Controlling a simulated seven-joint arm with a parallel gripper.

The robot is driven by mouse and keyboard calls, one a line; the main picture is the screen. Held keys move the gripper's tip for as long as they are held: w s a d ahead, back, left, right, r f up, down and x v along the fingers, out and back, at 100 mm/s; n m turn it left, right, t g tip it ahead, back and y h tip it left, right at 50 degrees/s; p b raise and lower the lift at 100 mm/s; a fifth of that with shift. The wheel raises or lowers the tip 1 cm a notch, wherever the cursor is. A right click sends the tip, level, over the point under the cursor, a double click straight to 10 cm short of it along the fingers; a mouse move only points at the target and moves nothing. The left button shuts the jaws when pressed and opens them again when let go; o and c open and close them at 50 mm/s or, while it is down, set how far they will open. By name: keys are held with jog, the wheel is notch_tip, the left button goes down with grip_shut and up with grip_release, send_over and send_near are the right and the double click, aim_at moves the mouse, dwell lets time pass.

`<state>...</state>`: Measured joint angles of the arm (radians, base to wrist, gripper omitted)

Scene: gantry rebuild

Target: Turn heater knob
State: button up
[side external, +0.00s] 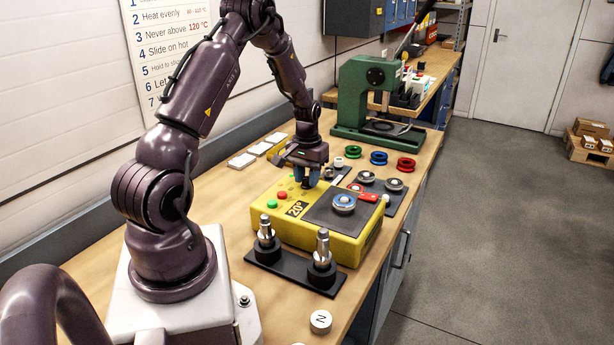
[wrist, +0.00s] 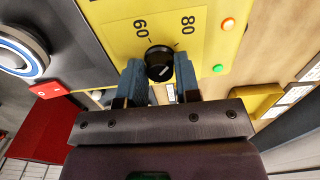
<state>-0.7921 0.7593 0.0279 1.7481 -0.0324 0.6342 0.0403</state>
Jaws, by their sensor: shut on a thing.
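The heater is a yellow box (side external: 268,231) with a dark plate on top and a "20°" label. A bearing with a blue ring (side external: 344,203) lies on the plate. The black heater knob (wrist: 159,63) shows in the wrist view, with a white pointer line and the marks 60 and 80 on the yellow panel beyond it. My gripper (wrist: 160,82) is shut on the knob, with one blue finger on each side. In the side view my gripper (side external: 307,182) points down at the heater's far end and hides the knob.
Green button (side external: 272,204) and red button (side external: 282,195) sit on the heater. A black stand (side external: 296,273) with two metal shafts stands in front. Several bearings and coloured rings (side external: 379,158) lie behind. A green press (side external: 370,95) stands farther back. A white "N" disc (side external: 320,321) lies near the front edge.

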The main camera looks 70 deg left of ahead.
aim_at(307, 178)
jog(key=shift+m, duration=0.9)
jog(key=o, duration=0.9)
jog(key=shift+r, duration=0.1)
notch_tip(307, 178, up, 13)
jog(key=shift+f, duration=0.1)
